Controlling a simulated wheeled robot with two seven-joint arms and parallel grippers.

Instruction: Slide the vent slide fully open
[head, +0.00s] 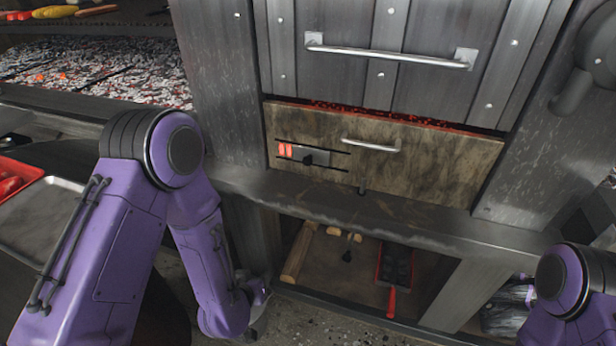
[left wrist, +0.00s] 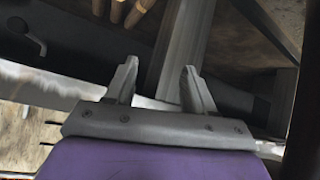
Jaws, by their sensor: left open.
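A metal bar handle (head: 390,56) crosses the door, and a smaller handle (head: 370,145) is right of the slide. A grey ledge (head: 400,218) juts out below the drawer. The lower shelf holds wooden logs (head: 298,252) and a red-handled tool (head: 391,302). A coal bed (head: 100,70) lies at left.

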